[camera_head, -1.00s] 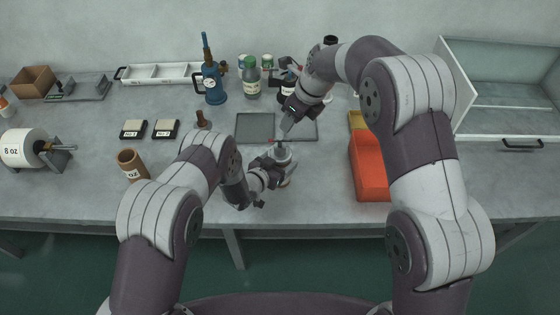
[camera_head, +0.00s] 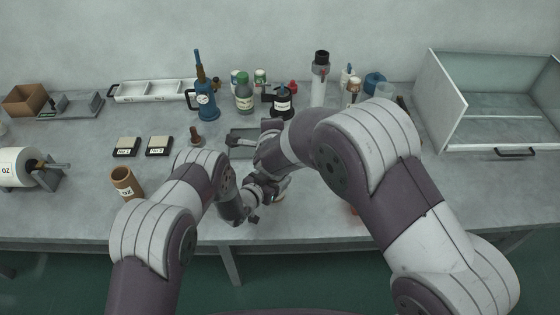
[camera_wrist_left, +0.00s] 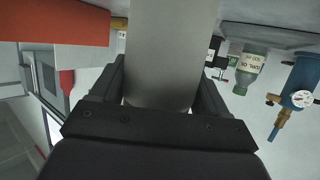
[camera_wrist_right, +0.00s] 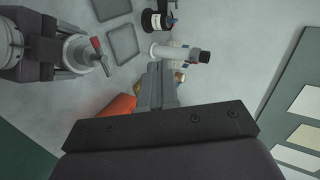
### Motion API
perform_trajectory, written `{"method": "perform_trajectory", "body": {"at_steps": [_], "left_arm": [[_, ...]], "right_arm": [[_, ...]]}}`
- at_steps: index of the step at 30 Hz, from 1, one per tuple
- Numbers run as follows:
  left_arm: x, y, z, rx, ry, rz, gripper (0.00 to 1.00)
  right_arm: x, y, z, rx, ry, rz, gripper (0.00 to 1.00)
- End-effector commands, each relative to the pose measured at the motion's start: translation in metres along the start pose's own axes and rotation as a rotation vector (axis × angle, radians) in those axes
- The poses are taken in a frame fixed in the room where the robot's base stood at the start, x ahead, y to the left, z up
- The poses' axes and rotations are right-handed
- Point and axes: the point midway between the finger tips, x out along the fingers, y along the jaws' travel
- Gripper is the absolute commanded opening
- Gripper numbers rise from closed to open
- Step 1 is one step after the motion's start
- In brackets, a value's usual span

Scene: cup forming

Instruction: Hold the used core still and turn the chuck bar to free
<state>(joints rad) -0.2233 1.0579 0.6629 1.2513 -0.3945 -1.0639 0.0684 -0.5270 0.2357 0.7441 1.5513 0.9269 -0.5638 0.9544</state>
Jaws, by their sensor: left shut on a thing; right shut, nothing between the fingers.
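My left gripper (camera_head: 262,196) is shut on a grey cylinder, the used core (camera_wrist_left: 168,50), which fills the middle of the left wrist view. In the right wrist view the core's round top (camera_wrist_right: 78,50) carries a chuck with a small bar (camera_wrist_right: 102,58) that has a red end. In the head view my right arm hides most of the core and chuck. My right gripper (camera_wrist_right: 156,72) is shut and empty. Its fingers are apart from the chuck bar, which lies to their left in the right wrist view.
An orange-red bin (camera_wrist_right: 118,108) stands beside the core, mostly hidden by my right arm in the head view. A cork-coloured cup (camera_head: 124,183) stands at left.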

Motion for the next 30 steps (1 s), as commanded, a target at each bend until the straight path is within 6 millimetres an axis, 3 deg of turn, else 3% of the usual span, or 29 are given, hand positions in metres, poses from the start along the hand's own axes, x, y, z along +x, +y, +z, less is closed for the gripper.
{"method": "perform_trajectory", "body": {"at_steps": [4, 6, 9, 12, 17, 30], "left_arm": [[0.0, 0.0, 0.001, -0.001, -0.001, -0.001, 0.42], [0.0, 0.0, 0.001, -0.001, -0.001, 0.0, 0.42], [0.0, 0.0, 0.001, -0.001, -0.001, 0.0, 0.42], [0.0, 0.0, 0.0, -0.001, -0.001, 0.0, 0.42], [0.0, 0.0, 0.001, -0.001, -0.001, 0.0, 0.42], [0.0, 0.0, 0.0, -0.001, -0.001, 0.0, 0.42]], "right_arm": [[-0.047, 0.019, -0.044, -0.469, 0.325, -0.125, 0.0], [-0.062, 0.05, -0.039, -0.833, 0.349, -0.143, 0.0], [-0.077, 0.086, -0.023, -1.237, 0.305, -0.197, 0.0], [-0.086, 0.104, -0.015, -1.439, 0.279, -0.239, 0.0], [-0.076, 0.106, -0.012, -1.506, 0.272, -0.254, 0.0], [0.011, 0.078, -0.015, -1.502, 0.271, -0.252, 0.0]]}}
